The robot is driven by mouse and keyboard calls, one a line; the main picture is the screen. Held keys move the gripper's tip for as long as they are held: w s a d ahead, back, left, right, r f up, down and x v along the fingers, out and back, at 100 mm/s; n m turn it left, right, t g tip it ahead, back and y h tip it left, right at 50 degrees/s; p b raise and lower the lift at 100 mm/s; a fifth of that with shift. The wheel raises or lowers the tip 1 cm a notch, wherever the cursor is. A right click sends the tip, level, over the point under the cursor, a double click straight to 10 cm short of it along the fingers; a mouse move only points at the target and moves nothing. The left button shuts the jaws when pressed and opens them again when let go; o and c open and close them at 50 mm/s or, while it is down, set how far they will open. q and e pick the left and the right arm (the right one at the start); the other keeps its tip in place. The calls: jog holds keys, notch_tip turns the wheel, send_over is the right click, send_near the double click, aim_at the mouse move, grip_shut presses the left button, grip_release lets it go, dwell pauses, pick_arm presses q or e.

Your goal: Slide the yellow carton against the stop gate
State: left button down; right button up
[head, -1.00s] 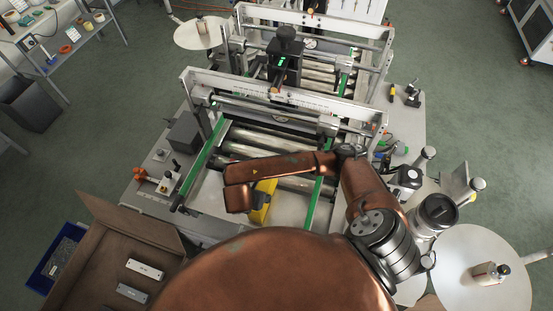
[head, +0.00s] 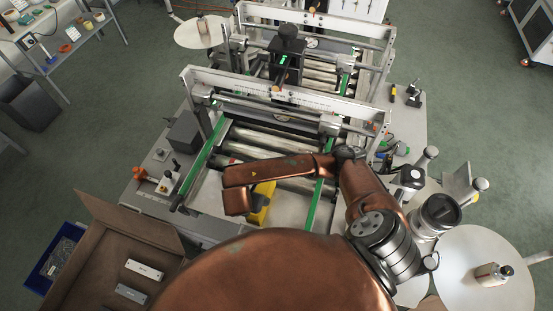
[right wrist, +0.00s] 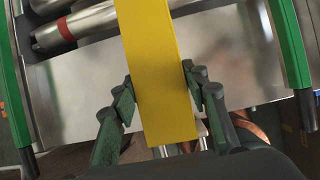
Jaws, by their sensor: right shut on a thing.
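The yellow carton (head: 259,215) lies on the flat metal plate at the near end of the roller bed, between two green side rails. My arm partly covers it in the head view. In the right wrist view the carton (right wrist: 158,55) runs away from me, and its far end is out of the frame. My right gripper (right wrist: 158,80) is shut on the carton, with one dark green finger at each side. My left gripper is not in view. I cannot tell which part is the stop gate.
The left green rail (head: 203,160) and right green rail (head: 316,200) border the lane. Metal rollers (head: 265,142) lie beyond the carton, under a crossbar frame (head: 285,95). An open brown box (head: 100,262) stands at the lower left. A white round table (head: 470,285) stands at the right.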

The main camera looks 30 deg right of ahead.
jog(key=shift+s+a, duration=0.5)
dwell(0.7)
jog(key=o, duration=1.1)
jog(key=shift+a+r, duration=0.3)
jog(key=shift+r, duration=0.2)
jog(key=v, duration=1.1)
jog(key=shift+s, duration=0.15)
jog(key=shift+d+f, duration=0.1)
